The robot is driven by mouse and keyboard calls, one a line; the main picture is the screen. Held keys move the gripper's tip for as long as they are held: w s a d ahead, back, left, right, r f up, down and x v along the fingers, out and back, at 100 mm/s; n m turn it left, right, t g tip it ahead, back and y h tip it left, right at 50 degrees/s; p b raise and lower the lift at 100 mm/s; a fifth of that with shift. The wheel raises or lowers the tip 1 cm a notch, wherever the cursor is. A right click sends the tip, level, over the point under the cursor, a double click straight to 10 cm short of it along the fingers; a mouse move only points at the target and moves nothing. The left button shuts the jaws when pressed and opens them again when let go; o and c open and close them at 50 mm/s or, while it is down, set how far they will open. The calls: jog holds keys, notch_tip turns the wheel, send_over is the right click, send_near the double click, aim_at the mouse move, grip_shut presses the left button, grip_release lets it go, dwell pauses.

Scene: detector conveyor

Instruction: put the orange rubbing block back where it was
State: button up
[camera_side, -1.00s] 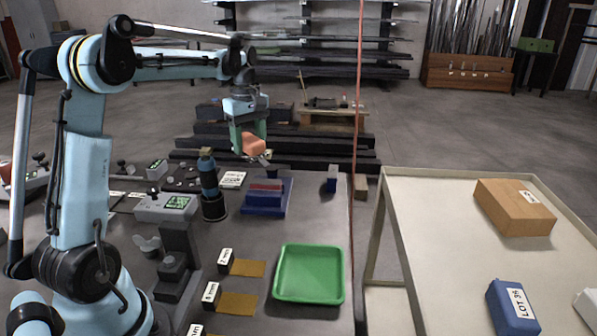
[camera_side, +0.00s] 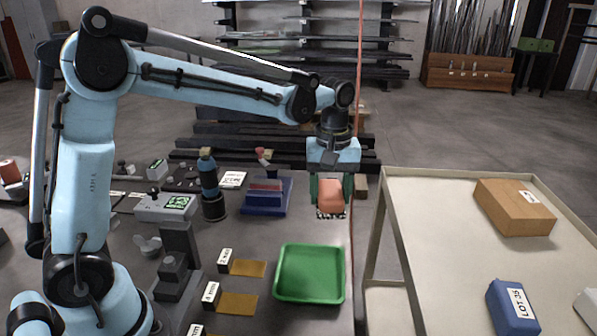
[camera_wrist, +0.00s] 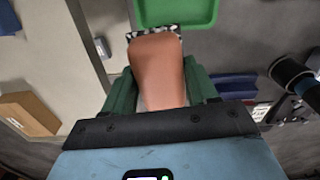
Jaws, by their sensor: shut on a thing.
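The orange rubbing block (camera_side: 331,194) is between the fingers of my gripper (camera_side: 331,190), which is shut on it. A black-and-white speckled strip shows along the block's lower edge. In the side view the block appears beyond the green tray (camera_side: 310,299), near the table's right edge; its height above the table is hard to judge. In the wrist view the block (camera_wrist: 158,72) fills the space between the green fingers, with the green tray (camera_wrist: 178,24) past its far end. A blue stand (camera_side: 262,209) with a red layer is left of my gripper.
A blue-and-black cylindrical tool (camera_side: 209,180) stands left of the blue stand. A pale cart (camera_side: 425,235) to the right holds a cardboard box (camera_side: 510,213) and a blue labelled box (camera_side: 508,310). Labelled blocks and brown plates (camera_side: 240,303) lie left of the tray.

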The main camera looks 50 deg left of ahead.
aim_at(339, 197)
jog(key=d, duration=0.1)
jog(key=d+m, duration=0.1)
jog(key=d, duration=0.1)
jog(key=shift+s+f, duration=0.2)
jog(key=shift+s, duration=0.15)
jog(key=shift+d+f, duration=0.15)
jog(key=w+a+f, duration=0.1)
jog(key=a+f, duration=0.1)
jog(key=a, duration=0.1)
jog(key=w+a+f, duration=0.2)
jog(key=a, duration=0.2)
jog(key=w+a+f, duration=0.1)
jog(key=a+f, duration=0.2)
jog(key=shift+w+a, duration=0.15)
jog(key=shift+w, duration=0.2)
jog(key=shift+f, duration=1.9)
jog(key=o, duration=1)
jog(key=shift+f, duration=0.15)
